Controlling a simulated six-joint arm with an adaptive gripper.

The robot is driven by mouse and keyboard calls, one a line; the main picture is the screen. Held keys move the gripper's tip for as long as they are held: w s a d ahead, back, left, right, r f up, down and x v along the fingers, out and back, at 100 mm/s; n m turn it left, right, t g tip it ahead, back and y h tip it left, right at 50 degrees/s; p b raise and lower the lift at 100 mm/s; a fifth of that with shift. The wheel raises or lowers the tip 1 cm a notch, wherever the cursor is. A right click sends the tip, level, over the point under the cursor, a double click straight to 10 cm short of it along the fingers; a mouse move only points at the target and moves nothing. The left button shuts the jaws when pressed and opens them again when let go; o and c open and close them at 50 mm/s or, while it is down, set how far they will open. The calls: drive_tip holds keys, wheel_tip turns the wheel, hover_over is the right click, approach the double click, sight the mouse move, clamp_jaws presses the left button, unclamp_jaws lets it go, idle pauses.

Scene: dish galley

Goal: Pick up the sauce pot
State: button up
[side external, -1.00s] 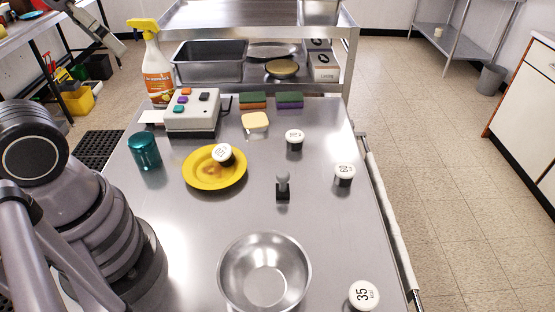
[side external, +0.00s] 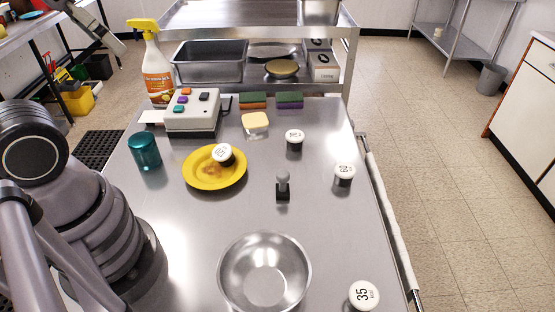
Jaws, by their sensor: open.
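Several small dark pots with white, printed lids are in the side external view; I cannot tell which one is the sauce pot. One pot (side external: 223,154) sits tilted on the yellow plate (side external: 201,181). Another pot (side external: 295,138) stands upright on the steel table to the right of the plate. A third pot (side external: 344,174) stands near the table's right edge. A further pot (side external: 364,296), its lid marked 35, is at the near right. My gripper is out of the picture; only my arm's links show at the left.
A steel bowl (side external: 264,272) is at the near middle. A small grey-handled black object (side external: 283,187) stands mid-table. A teal cup (side external: 145,151), button box (side external: 193,113), spray bottle (side external: 156,70), sponges (side external: 252,101) and a yellowish block (side external: 255,123) are farther back.

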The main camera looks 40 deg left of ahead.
drive_tip(key=m+g, duration=0.1)
drive_tip(key=m, duration=0.1)
hover_over(222, 151)
drive_tip(key=s, duration=0.3)
drive_tip(key=f, duration=3.2)
drive_tip(key=shift+w, duration=0.2)
drive_tip(key=x, duration=0.6)
drive_tip(key=shift+w+f, duration=0.15)
drive_tip(key=shift+f, duration=0.1)
drive_tip(key=c, duration=1.3)
